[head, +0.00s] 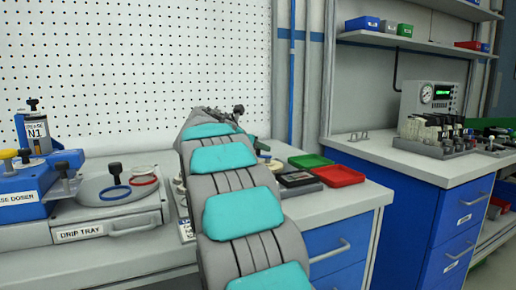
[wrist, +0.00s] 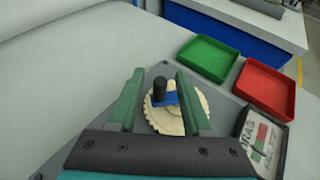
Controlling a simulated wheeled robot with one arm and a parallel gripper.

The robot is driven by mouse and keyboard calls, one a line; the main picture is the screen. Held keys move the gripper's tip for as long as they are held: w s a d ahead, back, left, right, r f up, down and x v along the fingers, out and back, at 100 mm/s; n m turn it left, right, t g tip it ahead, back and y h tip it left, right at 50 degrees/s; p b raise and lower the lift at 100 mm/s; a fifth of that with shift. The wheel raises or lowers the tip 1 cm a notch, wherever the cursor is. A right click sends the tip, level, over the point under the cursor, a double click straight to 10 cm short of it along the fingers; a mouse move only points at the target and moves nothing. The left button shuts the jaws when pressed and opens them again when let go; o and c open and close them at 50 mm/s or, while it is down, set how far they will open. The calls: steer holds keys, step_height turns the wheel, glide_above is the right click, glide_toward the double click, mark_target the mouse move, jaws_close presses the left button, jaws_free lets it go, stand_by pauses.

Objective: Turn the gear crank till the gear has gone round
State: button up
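In the wrist view, a cream toothed gear (wrist: 203,108) lies on a dark grey plate. A blue crank arm (wrist: 171,98) with an upright black knob (wrist: 160,90) sits on top of the gear. My gripper (wrist: 156,82) has two green fingers spread apart, one on each side of the knob. There is a clear gap between each finger and the knob. In the head view, my grey and teal arm hides the gear and crank, and only a small part of my gripper shows behind it.
A green tray (wrist: 207,57) and a red tray (wrist: 262,90) stand beside the plate, with a small label panel (wrist: 258,136) near them. The bench left of the plate is clear in the wrist view. In the head view, a blue grease doser (head: 22,190) and drip tray (head: 110,220) stand left.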

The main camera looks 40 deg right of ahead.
jaws_close()
stand_by(0.3)
steer(key=shift+w+d+m+g, duration=0.15)
steer(key=shift+w+m+g, duration=0.05)
steer(key=shift+m+g, duration=0.3)
steer(key=shift+w+d+r+m+g+h, duration=0.1)
steer(key=shift+d+m+g+h, duration=0.15)
steer(key=shift+m+g, duration=0.6)
steer(key=shift+w+d+r+m+g+h, duration=0.15)
steer(key=shift+m+g+h, duration=0.1)
steer(key=shift+m+g, duration=0.55)
steer(key=shift+s+f+g, duration=0.1)
steer(key=shift+g, duration=0.15)
steer(key=shift+m+g, duration=0.25)
steer(key=shift+g, duration=0.05)
steer(key=shift+f, duration=0.1)
jaws_free()
